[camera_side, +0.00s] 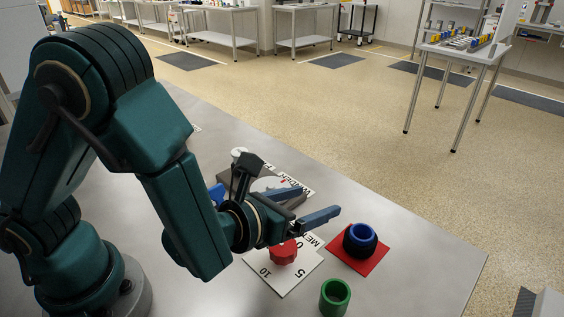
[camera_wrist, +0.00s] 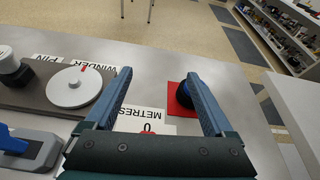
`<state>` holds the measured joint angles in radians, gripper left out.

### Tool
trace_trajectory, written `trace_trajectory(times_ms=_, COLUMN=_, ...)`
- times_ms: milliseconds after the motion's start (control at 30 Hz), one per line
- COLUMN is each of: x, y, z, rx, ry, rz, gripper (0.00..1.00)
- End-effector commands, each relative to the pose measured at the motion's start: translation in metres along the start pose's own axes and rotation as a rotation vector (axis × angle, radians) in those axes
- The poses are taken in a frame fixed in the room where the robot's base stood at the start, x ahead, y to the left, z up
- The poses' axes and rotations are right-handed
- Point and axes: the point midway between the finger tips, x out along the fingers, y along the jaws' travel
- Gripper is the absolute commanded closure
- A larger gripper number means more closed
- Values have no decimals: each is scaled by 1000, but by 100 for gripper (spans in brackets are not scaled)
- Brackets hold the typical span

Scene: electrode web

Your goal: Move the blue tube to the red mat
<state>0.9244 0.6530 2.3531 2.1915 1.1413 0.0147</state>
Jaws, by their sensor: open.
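The blue tube (camera_side: 359,239) stands upright on the red mat (camera_side: 343,256), within its edges. Its rim is bright blue and its lower outside looks dark. In the wrist view the tube (camera_wrist: 184,96) is partly hidden behind the right finger, and the red mat (camera_wrist: 173,104) shows beside it. My gripper (camera_side: 315,202) is open and empty, up and to the left of the tube in the side view. No contact with the tube shows. In the wrist view the two fingers (camera_wrist: 159,74) are spread wide with bare table between their tips.
A green tube (camera_side: 335,297) stands at the table's front. A red knob (camera_side: 284,252) sits on a white dial plate marked METRES. A winder with a white disc (camera_wrist: 75,87) and a pin is on a grey base. The table right of the mat is clear.

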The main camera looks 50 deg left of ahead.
Motion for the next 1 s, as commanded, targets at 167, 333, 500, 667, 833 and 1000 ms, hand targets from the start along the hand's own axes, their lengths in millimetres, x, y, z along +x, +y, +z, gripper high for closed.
trace_trajectory(times_ms=167, x=-36, y=113, z=45, rx=-474, ry=-101, rz=455, gripper=13)
trace_trajectory(times_ms=333, x=-101, y=179, z=33, rx=-999, ry=-162, rz=836, gripper=13)
trace_trajectory(times_ms=500, x=-156, y=181, z=4, rx=-1582, ry=-191, rz=1101, gripper=13)
trace_trajectory(times_ms=667, x=-181, y=144, z=-5, rx=-2155, ry=-182, rz=1202, gripper=13)
trace_trajectory(times_ms=833, x=-185, y=104, z=11, rx=-2622, ry=-133, rz=1157, gripper=13)
trace_trajectory(times_ms=1000, x=-186, y=85, z=26, rx=-2835, ry=-88, rz=1095, gripper=13)
